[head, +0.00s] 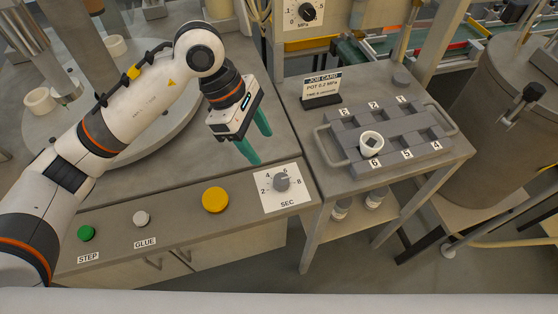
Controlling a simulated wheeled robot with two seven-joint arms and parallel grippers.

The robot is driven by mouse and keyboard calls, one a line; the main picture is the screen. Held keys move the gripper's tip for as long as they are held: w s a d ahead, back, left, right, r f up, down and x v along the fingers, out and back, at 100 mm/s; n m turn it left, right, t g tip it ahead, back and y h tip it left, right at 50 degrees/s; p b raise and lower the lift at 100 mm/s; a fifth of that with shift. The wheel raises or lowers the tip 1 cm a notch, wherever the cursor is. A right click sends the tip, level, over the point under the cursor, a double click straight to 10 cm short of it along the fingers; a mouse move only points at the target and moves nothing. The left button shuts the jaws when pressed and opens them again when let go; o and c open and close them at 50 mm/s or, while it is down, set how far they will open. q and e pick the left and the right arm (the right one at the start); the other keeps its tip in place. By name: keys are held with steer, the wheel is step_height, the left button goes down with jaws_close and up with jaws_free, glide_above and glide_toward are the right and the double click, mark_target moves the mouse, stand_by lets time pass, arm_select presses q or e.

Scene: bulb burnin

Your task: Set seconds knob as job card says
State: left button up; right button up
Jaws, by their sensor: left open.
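The seconds knob (282,183) is a grey dial on a white SEC plate (266,203) with the marks 2, 4, 6 and 8, on the front of the bench. I cannot tell for sure which mark it points to. The job card (321,88) stands on the right-hand table; it reads POT 0.2 MPa, and its smaller lower line is too small to read surely. My left gripper (260,148) has green fingers, is open and empty, and hangs above and a little left of the knob, apart from it. My right gripper is not in view.
A yellow button (215,200), a white GLUE button (141,218) and a green STEP button (86,233) line the bench front. A grey numbered tray (425,128) holds a white ring (371,141). An MPa dial (307,11) is at the back, a large pot (500,125) at right.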

arm_select(q)
glide_toward(281, 179)
steer(key=x, duration=0.3)
steer(key=p+x, duration=0.1)
steer(key=x, duration=0.3)
steer(key=shift+x, duration=0.9)
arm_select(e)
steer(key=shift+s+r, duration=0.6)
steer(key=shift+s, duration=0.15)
arm_select(q)
steer(key=c, duration=1)
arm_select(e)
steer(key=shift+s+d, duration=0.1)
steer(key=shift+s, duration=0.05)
